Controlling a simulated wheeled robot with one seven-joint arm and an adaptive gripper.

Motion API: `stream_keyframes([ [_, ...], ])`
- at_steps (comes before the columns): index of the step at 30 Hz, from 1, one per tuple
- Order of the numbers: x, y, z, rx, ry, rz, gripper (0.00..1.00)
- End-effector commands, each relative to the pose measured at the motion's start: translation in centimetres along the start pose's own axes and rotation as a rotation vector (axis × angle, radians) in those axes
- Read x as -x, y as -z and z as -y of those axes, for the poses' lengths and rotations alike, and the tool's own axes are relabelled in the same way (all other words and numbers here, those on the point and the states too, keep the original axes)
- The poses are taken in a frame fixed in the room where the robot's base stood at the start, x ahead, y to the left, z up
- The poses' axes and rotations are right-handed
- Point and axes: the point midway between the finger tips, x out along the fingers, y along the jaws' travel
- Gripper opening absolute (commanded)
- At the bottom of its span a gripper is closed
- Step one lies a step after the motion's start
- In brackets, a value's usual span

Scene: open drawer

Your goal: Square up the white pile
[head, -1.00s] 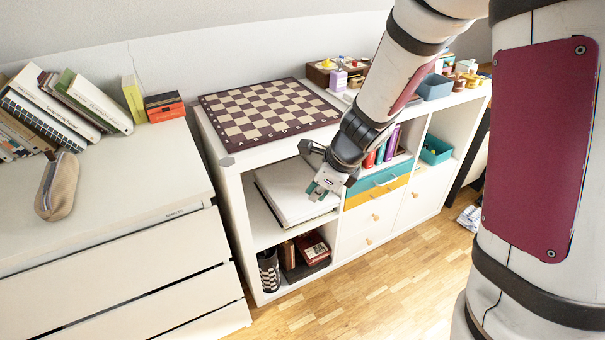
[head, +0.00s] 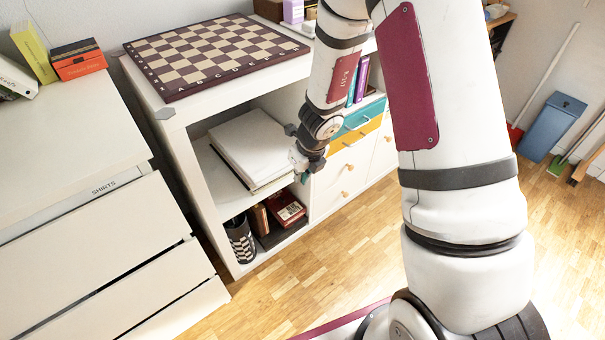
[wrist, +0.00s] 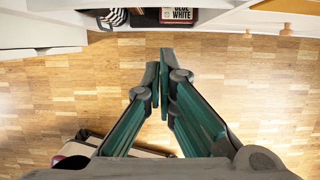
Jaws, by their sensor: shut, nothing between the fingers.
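The white pile (head: 250,142) lies in the upper left compartment of the white shelf unit. It is a stack of large flat white pieces, and its layers are not flush at the front edge. My gripper (head: 304,177) is in front of the shelf, just right of the pile's front corner. In the wrist view my gripper (wrist: 164,62) points its closed fingertips over the wooden floor, with nothing between them. The pile does not show in the wrist view.
A chessboard (head: 215,50) lies on top of the shelf unit (head: 185,108). Below the pile are a checkered cup (head: 240,240) and a red box (head: 286,207). A white dresser (head: 95,215) stands at left. A blue bin (head: 552,125) stands at right.

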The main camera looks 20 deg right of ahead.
Motion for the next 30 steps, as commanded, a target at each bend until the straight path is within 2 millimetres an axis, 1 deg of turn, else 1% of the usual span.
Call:
stream_keyframes([
  [1,-1.2,0.1,0.0,0.000,-0.001,0.000,0.00],
  [6,-3.8,0.1,0.0,0.000,0.000,0.000,0.00],
  [9,-3.6,-1.5,-0.1,0.005,-0.001,0.000,0.00],
  [15,-4.2,-3.2,-0.1,0.003,0.000,0.000,0.00],
  [20,-4.4,-3.8,0.0,0.001,0.000,0.000,0.00],
  [30,-4.5,-3.8,0.0,0.000,0.000,0.000,0.00],
])
